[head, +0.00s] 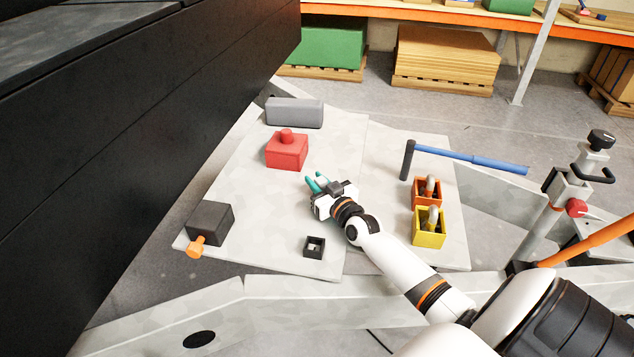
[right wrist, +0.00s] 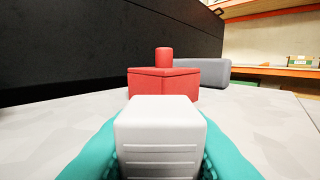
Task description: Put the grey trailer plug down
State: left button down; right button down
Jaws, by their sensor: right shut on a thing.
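My right gripper (head: 318,183) is low over the pale board (head: 230,180) in the head view, just below and right of the red block. Its teal fingers are shut on the grey trailer plug (right wrist: 160,135), a light grey ribbed box in the right wrist view. One finger is on each side of the plug. In the head view the plug is mostly hidden by the fingers. I cannot tell whether its underside touches the board. My left gripper is not in view.
A red block with a round knob (head: 287,152) stands ahead of the plug, a grey box (head: 294,112) behind it. A dark box (head: 211,222), a small black square socket (head: 314,246), orange (head: 427,192) and yellow (head: 429,228) holders and a blue-handled hammer (head: 470,158) surround clear board.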

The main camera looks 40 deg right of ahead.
jog(key=c, duration=1.2)
grip_release()
jog(key=shift+f, duration=0.1)
jog(key=shift+s, duration=0.15)
jog(key=s, duration=0.7)
jog(key=s+a, duration=0.1)
jog(key=s, duration=0.3)
jog(key=shift+s+p, duration=0.35)
